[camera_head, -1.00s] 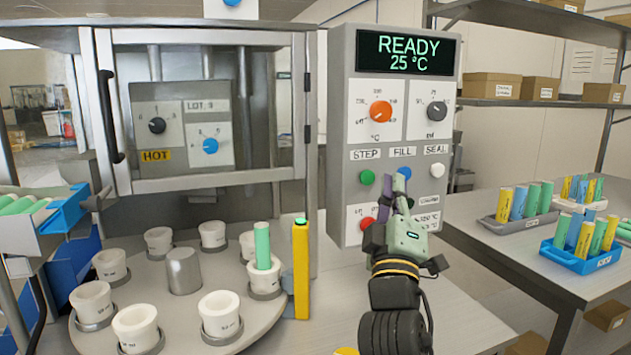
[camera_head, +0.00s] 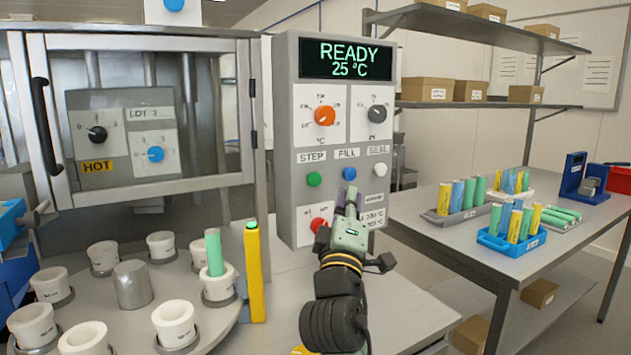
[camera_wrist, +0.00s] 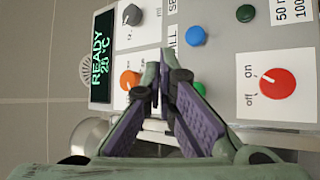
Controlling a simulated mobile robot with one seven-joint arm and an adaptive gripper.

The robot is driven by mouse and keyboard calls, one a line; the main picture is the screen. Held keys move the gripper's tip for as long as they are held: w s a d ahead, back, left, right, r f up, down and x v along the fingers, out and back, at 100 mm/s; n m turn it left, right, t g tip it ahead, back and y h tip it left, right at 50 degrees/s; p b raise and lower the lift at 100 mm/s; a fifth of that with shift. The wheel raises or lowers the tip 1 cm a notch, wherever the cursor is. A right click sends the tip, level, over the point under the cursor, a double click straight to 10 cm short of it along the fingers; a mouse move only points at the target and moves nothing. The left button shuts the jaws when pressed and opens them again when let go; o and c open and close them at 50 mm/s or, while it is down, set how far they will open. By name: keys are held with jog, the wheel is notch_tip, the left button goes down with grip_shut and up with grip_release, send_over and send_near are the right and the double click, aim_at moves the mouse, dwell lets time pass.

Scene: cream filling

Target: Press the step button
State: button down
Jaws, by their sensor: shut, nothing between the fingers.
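The step button is a green round button (camera_head: 314,179) under the STEP label on the grey control panel (camera_head: 286,150). In the wrist view the green button (camera_wrist: 199,88) is partly hidden by a finger. My gripper (camera_head: 348,190) is shut and empty. In the head view its tips appear right of and slightly below the green button, just under the blue FILL button (camera_head: 348,173). In the wrist view the fingertips (camera_wrist: 162,62) point toward the panel. I see no contact with the button. The display (camera_head: 347,60) reads READY, 25 °C.
Beside the blue button is a white SEAL button (camera_head: 380,169); a red knob (camera_head: 319,225) sits below. Left are a yellow post (camera_head: 254,275) and a turntable (camera_head: 222,335) with white cups. A table with tube trays (camera_head: 510,245) stands right.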

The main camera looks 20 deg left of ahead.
jog(key=w+a, duration=0.1)
jog(key=a, duration=0.1)
jog(key=w+a, duration=0.3)
jog(key=a, duration=0.1)
jog(key=shift+w, duration=0.25)
dwell(1.3)
jog(key=shift+w+a, duration=0.25)
jog(key=shift+a, duration=0.05)
jog(key=shift+w+a, duration=0.35)
jog(key=shift+a, duration=0.1)
dwell(1.0)
jog(key=shift+s+d, duration=0.6)
jog(key=shift+d, duration=0.15)
jog(key=s+d, duration=0.1)
jog(key=d, duration=0.1)
jog(key=s+d, duration=0.2)
dwell(0.5)
